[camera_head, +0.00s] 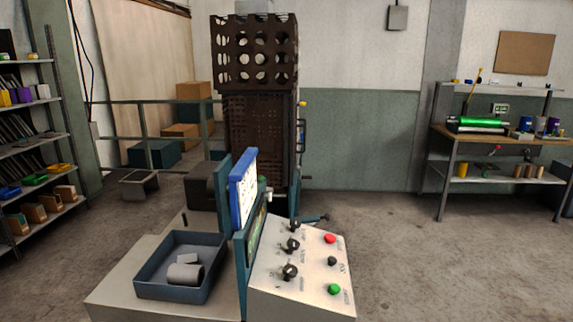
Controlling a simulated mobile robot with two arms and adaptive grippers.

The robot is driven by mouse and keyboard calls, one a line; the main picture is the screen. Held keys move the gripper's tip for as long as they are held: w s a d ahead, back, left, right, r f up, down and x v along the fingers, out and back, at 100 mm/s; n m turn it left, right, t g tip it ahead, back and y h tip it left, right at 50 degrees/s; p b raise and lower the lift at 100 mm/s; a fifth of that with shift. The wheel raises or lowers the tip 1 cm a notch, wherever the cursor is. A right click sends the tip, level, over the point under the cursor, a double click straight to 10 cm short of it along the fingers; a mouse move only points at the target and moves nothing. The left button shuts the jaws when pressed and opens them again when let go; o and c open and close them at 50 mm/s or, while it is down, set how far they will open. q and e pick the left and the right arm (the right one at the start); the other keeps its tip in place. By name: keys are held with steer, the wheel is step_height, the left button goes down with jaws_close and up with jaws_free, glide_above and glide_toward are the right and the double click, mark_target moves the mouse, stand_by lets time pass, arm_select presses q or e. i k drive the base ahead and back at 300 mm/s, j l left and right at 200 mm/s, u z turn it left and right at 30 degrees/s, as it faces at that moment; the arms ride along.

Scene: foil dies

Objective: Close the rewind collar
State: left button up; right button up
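Neither of my grippers is in view. I cannot pick out a rewind collar for certain. A machine stands in front of me, with a pale sloped control panel (309,262) carrying black knobs and red, black and green buttons. A blue-framed board (243,188) stands upright at its left, edge-on, on teal uprights. Behind the panel a short dark teal bar with a rounded end (314,218) sticks out to the right; I cannot tell what it belongs to. The parts behind the board are largely hidden.
A dark blue tray (150,290) with pale pieces sits on the machine's flat top. A brown perforated tower (255,85) stands behind, near a railing (143,130). Shelves (35,148) stand left, a workbench (500,135) right. The floor (400,235) on the right is clear.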

mark_target(308, 220)
steer(key=l+u, duration=0.1)
steer(key=u, duration=1.45)
steer(key=l+u, duration=0.45)
steer(key=k+l+u, duration=0.2)
steer(key=l+u, duration=0.2)
steer(key=k+l+u, duration=0.15)
steer(key=l+u, duration=0.15)
steer(key=u, duration=0.15)
steer(key=k+l+u, duration=0.2)
steer(key=u, duration=0.2)
steer(key=k+l+u, duration=0.25)
steer(key=u, duration=0.2)
steer(key=k+l+u, duration=0.2)
steer(key=u, duration=0.25)
steer(key=k+l+u, duration=0.1)
steer(key=k+u, duration=0.65)
steer(key=u, duration=0.2)
steer(key=k+l+z, duration=0.15)
steer(key=k, duration=0.35)
steer(key=k+l+z, duration=0.15)
steer(key=k, duration=0.35)
steer(key=k+l+z, duration=0.1)
steer(key=k+z, duration=0.35)
steer(key=k+l+z, duration=0.25)
steer(key=z, duration=0.2)
steer(key=k+l+z, duration=0.25)
steer(key=z, duration=0.2)
steer(key=k+l+z, duration=0.2)
steer(key=l+z, duration=0.2)
steer(key=l, duration=0.1)
